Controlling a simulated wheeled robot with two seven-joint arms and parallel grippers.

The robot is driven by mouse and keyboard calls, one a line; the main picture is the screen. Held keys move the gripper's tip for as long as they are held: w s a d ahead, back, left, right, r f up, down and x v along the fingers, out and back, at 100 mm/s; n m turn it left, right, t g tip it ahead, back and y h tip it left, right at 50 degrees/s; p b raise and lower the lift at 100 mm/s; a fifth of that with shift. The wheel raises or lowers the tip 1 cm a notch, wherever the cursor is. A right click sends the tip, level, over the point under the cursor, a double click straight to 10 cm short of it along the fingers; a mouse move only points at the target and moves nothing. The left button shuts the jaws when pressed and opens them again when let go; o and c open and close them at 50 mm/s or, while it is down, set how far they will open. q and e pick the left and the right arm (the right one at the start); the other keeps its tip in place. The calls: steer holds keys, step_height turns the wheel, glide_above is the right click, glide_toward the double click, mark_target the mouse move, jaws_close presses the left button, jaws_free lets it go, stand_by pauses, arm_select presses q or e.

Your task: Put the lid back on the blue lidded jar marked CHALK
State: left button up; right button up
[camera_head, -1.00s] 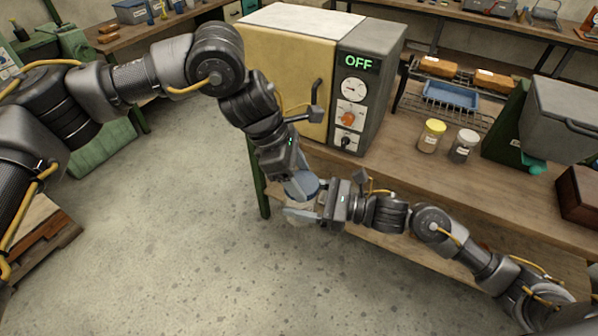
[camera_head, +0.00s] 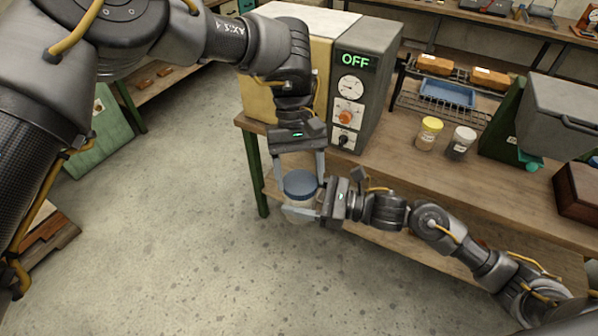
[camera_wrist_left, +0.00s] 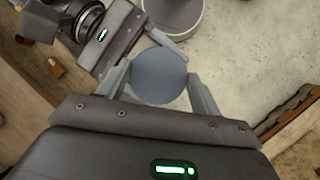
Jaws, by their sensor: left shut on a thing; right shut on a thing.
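The blue round lid (camera_head: 300,184) is between the fingers of my left gripper (camera_head: 300,172), which is shut on it from above. It also shows in the left wrist view (camera_wrist_left: 158,76). My right gripper (camera_head: 314,205) is shut on the pale, clear jar (camera_head: 298,214) in front of the bench. In the head view the lid overlaps the jar's top and hides its mouth. I see no CHALK marking.
An oven (camera_head: 372,80) reading OFF stands on the wooden bench (camera_head: 400,185) behind the grippers. A yellow-lidded jar (camera_head: 429,135) and a white-lidded jar (camera_head: 461,143) stand to its right. A wire rack with a blue tray (camera_head: 447,92) is behind them. The floor at the front is clear.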

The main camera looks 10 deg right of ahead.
arm_select(q)
steer(key=shift+r+m+y, duration=0.1)
steer(key=shift+m+y, duration=0.4)
steer(key=shift+m, duration=0.5)
steer(key=shift+w, duration=0.1)
steer(key=o, duration=1)
steer(key=shift+c, duration=0.2)
steer(key=shift+a+r, duration=0.1)
steer(key=shift+r, duration=2.15)
steer(key=shift+c, duration=0.5)
